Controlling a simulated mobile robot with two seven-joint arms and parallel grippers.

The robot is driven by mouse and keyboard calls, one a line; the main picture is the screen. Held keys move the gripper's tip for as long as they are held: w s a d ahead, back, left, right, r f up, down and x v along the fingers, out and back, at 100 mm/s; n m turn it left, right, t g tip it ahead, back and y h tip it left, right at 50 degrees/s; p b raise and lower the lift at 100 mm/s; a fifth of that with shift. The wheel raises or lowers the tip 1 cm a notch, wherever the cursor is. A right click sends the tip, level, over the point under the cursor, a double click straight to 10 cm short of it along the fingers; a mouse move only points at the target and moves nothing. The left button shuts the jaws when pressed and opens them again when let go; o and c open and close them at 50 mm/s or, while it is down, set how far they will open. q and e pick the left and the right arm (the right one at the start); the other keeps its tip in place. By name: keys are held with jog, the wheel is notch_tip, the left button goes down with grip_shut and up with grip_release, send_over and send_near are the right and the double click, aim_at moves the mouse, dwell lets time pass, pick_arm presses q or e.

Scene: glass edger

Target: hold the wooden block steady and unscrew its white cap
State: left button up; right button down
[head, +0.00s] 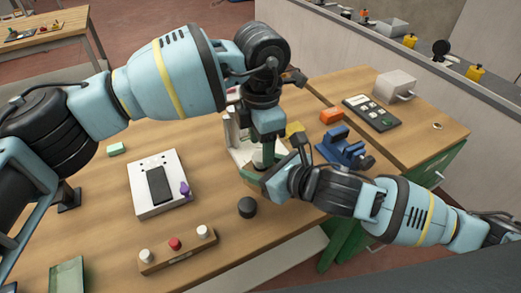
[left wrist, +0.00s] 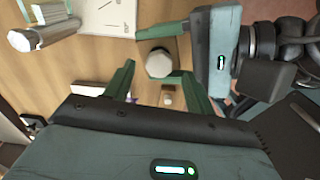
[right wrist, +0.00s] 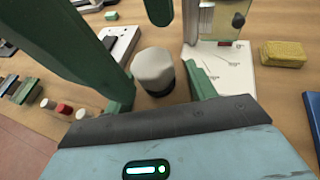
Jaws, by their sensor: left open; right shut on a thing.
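The white cap (right wrist: 155,68) is a pale, many-sided knob between the two arms' fingers in the right wrist view. It also shows in the left wrist view (left wrist: 159,62). The wooden block under it is almost wholly hidden by the cap and fingers. My right gripper (right wrist: 160,92) is shut on the block, its fingers on either side below the cap. My left gripper (left wrist: 158,88) is open, its fingers apart around the cap's near side; I cannot tell whether they touch it. In the head view the left gripper (head: 264,158) hangs above the right gripper (head: 262,182).
A blue fixture (head: 345,150) stands to the right, near an orange block (head: 331,116). A yellow sponge (right wrist: 283,54) lies behind.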

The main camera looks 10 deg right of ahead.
aim_at(261, 155)
pick_arm(q)
jog(key=shift+r, duration=0.5)
jog(key=shift+c, duration=0.8)
jog(key=shift+r, duration=0.2)
jog(key=shift+c, duration=0.6)
jog(key=shift+r+m, duration=1.55)
jog(key=shift+m, duration=0.15)
jog(key=shift+f, duration=4.05)
jog(key=c, duration=0.8)
jog(key=shift+n, duration=1.7)
